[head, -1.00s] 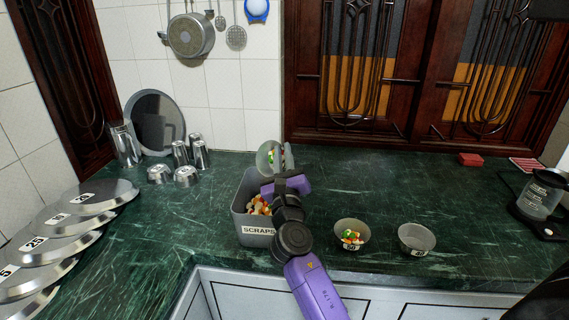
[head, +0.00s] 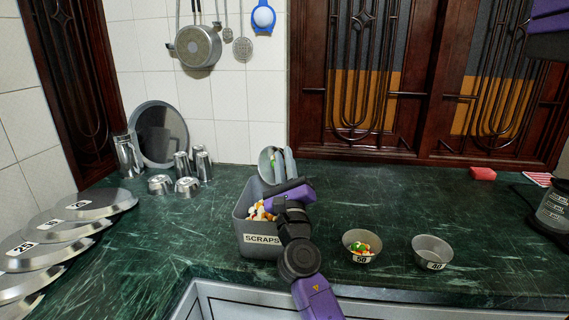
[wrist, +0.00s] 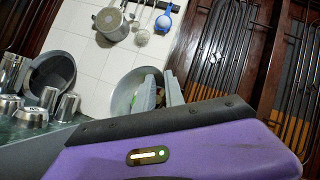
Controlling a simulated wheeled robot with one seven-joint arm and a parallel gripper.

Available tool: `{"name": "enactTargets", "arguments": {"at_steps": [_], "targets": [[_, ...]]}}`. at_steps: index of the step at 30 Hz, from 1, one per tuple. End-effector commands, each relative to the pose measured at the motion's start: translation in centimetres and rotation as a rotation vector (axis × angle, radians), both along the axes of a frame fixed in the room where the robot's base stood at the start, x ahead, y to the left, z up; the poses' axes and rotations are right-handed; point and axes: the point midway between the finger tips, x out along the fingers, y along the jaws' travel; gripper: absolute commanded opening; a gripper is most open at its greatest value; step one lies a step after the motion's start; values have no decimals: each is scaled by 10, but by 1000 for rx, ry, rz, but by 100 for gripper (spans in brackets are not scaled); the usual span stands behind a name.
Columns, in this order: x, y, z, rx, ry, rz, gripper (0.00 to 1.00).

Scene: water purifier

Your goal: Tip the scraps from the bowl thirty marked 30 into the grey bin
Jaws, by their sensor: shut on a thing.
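My gripper (head: 283,162) is shut on the rim of a metal bowl (head: 265,169), held tilted steeply above the back of the grey bin (head: 262,239). A few coloured scraps show by the fingers inside the bowl. No number on this bowl is visible. The bin, labelled SCRAPS, stands on the counter with orange, white and red scraps inside; my arm hides its right part. In the wrist view the bowl (wrist: 124,92) shows its inside behind the fingers (wrist: 162,92), with a few scraps between them.
A bowl with scraps (head: 360,257), its label seeming to read 50, and an empty bowl marked 40 (head: 432,262) stand right of the bin. Metal cups (head: 186,187) stand at the back left, numbered lids (head: 92,204) at the left. Counter between is clear.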

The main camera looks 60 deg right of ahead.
Motion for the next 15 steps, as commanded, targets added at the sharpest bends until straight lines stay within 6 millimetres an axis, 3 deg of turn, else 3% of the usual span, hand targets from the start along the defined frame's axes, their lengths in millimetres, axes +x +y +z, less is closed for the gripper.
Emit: {"name": "enactTargets", "arguments": {"at_steps": [7, 15], "targets": [[0, -3, -9, 11, 10, -5, 0], [0, -3, -4, 12, 11, -5, 0]]}}
